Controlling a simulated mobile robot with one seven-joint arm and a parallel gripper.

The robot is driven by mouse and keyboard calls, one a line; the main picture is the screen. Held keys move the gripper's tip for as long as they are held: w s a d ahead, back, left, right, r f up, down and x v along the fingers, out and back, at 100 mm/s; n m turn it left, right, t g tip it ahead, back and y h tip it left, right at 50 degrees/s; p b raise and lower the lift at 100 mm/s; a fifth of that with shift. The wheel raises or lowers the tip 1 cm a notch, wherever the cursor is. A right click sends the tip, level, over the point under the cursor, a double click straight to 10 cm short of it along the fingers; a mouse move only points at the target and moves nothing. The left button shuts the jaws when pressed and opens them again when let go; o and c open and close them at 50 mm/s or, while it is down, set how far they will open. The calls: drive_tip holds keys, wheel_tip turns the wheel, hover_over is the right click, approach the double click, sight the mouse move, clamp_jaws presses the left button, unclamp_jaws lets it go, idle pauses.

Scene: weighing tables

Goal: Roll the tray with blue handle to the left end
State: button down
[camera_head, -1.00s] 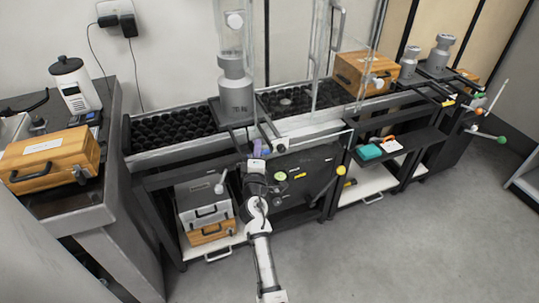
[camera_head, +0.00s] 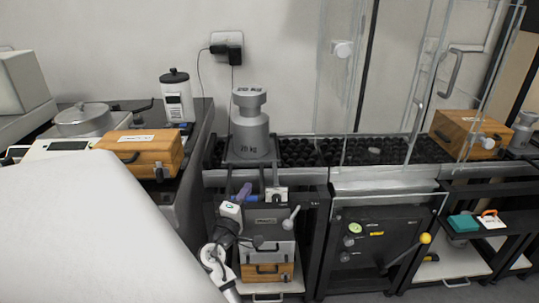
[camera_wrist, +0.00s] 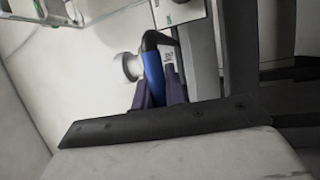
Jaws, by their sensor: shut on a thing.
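The tray (camera_head: 232,163) is a dark plate on the roller bed, close to the bed's left end. A grey 20 kg weight (camera_head: 250,128) stands upright on it. In the wrist view, the tray's blue handle (camera_wrist: 153,75) is a bar with a black bent end. My gripper (camera_head: 243,193) is at the front edge of the bed, below the tray. In the wrist view, my gripper's purple fingers (camera_wrist: 158,95) are shut around the blue handle. Most of the handle is hidden in the head view.
Bare rollers (camera_head: 298,152) run right of the tray to a glass enclosure (camera_head: 370,80). A wooden box (camera_head: 140,150) sits on the left table, another (camera_head: 470,132) at the right end. Grey and wooden cases (camera_head: 267,272) sit under the bed.

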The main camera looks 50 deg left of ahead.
drive_tip(key=shift+s+a+r, duration=0.1)
drive_tip(key=shift+s+a, duration=0.95)
drive_tip(key=shift+s, duration=0.2)
drive_tip(key=c, duration=1.5)
unclamp_jaws()
drive_tip(key=shift+s+a, duration=0.1)
drive_tip(key=shift+a, duration=0.05)
drive_tip(key=shift+o, duration=0.2)
drive_tip(key=shift+s+d+f+b, duration=0.1)
drive_tip(key=shift+d+f+b, duration=0.1)
drive_tip(key=shift+b, duration=0.1)
